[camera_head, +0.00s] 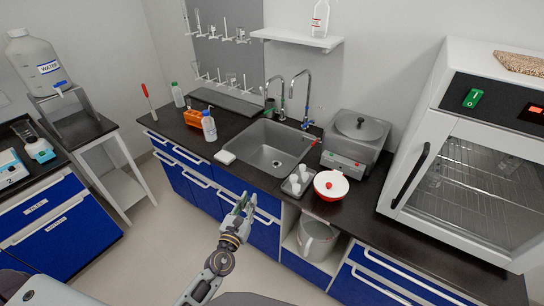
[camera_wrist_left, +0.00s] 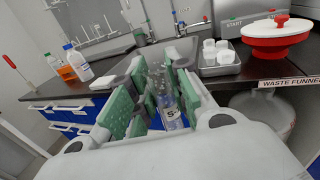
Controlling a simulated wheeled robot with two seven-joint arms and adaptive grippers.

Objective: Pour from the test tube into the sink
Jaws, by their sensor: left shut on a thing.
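My left gripper (camera_head: 240,206) is in front of the counter, on the near side of the sink (camera_head: 268,150), with its green finger pads. In the left wrist view the gripper (camera_wrist_left: 158,100) is shut on a clear test tube (camera_wrist_left: 170,112) with a white label whose text starts with "S". The tube's lower end and contents are hard to make out. In the head view the tube is too small to tell from the fingers. The grey metal sink is set into the dark counter, with taps (camera_head: 303,88) behind it. My right gripper is not in view.
Blue drawers (camera_head: 262,235) line the counter front.

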